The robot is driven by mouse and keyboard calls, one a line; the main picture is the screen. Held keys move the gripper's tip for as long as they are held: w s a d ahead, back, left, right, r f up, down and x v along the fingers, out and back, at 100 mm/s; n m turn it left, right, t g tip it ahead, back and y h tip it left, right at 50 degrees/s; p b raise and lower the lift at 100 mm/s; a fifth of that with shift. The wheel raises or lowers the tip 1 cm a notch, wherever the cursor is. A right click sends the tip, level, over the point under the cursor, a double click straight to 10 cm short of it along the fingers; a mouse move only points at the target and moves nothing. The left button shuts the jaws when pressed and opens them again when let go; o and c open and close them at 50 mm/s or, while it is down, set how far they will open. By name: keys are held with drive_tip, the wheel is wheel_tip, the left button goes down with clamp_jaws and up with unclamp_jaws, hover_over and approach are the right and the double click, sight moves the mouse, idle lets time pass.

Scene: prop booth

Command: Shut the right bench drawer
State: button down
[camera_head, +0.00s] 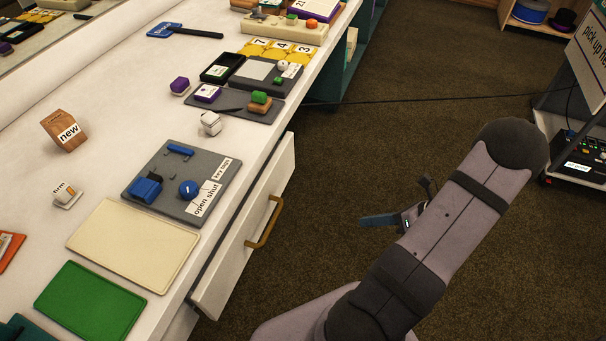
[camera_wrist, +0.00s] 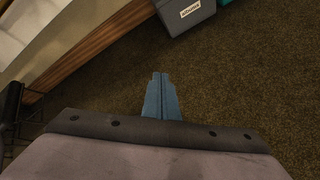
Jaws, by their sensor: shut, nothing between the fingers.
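The bench drawer (camera_head: 225,264) has a white front with a brass bar handle (camera_head: 264,222). In the head view its front stands out from the white bench, with a dark gap behind it, so it is partly open. My gripper (camera_head: 366,220) is over the carpet to the right of the handle, clear of the drawer. Its blue fingers (camera_wrist: 161,95) are together and empty in the wrist view. I cannot make out the drawer in the wrist view.
The bench top (camera_head: 110,185) holds a grey latch board (camera_head: 160,205), a cream mat (camera_head: 130,248), a green mat (camera_head: 90,302) and small blocks. The brown carpet (camera_head: 400,90) beside the bench is mostly free. A grey labelled bin (camera_wrist: 185,16) shows in the wrist view.

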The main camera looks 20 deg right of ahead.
sight(289, 153)
drive_tip(key=w+a+r+n+t+y, duration=0.1)
drive_tip(key=w+r+n+t+y, duration=0.1)
drive_tip(key=r, duration=0.6)
drive_tip(key=w+a+r+n+t+y, duration=0.2)
drive_tip(key=r+n, duration=0.4)
drive_tip(key=r, duration=0.3)
drive_tip(key=shift+w+a+t+y, duration=0.25)
drive_tip(key=shift+a+t+y, duration=0.05)
drive_tip(key=shift+t+y, duration=0.55)
drive_tip(key=shift+w+a, duration=0.1)
drive_tip(key=x, duration=1.2)
drive_tip(key=shift+w+a+f+b, duration=0.15)
drive_tip(key=shift+a+b, duration=0.2)
drive_tip(key=shift+b, duration=0.05)
drive_tip(key=shift+w+a, duration=0.3)
drive_tip(key=shift+w, duration=0.1)
